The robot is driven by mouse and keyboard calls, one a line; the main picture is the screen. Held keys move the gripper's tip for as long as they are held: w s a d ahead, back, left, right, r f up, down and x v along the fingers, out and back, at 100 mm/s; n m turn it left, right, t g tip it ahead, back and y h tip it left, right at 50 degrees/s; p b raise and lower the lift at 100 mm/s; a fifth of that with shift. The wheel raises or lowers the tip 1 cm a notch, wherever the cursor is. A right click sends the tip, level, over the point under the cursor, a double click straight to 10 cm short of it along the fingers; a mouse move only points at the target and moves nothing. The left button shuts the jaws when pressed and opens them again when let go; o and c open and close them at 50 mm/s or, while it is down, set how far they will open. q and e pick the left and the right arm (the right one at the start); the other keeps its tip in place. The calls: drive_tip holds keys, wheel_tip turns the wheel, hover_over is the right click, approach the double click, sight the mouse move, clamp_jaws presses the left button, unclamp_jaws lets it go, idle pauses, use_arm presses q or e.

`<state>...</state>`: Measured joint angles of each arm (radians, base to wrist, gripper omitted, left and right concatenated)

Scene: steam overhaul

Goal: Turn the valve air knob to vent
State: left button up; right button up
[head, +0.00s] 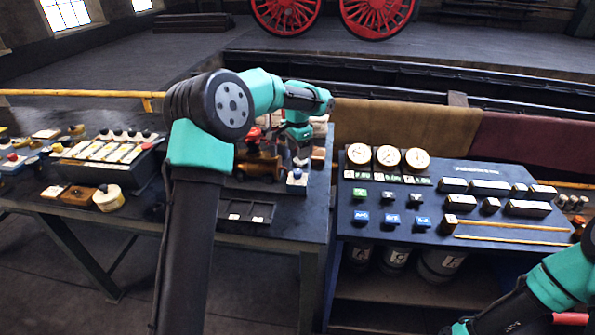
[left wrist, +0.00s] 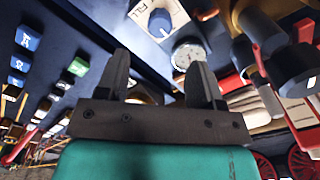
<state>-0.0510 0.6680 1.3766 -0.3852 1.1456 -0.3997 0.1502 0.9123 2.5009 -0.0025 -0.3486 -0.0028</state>
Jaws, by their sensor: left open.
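A blue knob (head: 297,174) sits on a small block with a white top plate at the right end of the left bench. It also shows in the left wrist view as a blue knob (left wrist: 160,22) with a white pointer line, on a white plate with partly readable lettering. My left gripper (head: 300,158) points down just above and behind the knob. In the left wrist view its two fingers (left wrist: 162,78) are apart with nothing between them, and the knob lies beyond their tips, apart from them. Only part of my right arm shows at the lower right; its gripper is out of view.
A brass valve assembly (head: 258,165) with a red part stands close left of the knob. A small gauge (left wrist: 187,54) lies near the knob. A dark tray (head: 246,212) sits at the bench front. A blue panel with dials (head: 388,156) and switches stands to the right.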

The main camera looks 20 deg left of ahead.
sight(298, 171)
use_arm(q)
wheel_tip(298, 171, down, 9)
drive_tip(key=shift+f, duration=0.1)
idle(0.3)
drive_tip(key=c, duration=0.9)
drive_tip(key=shift+n, duration=0.5)
drive_tip(key=n, duration=1.1)
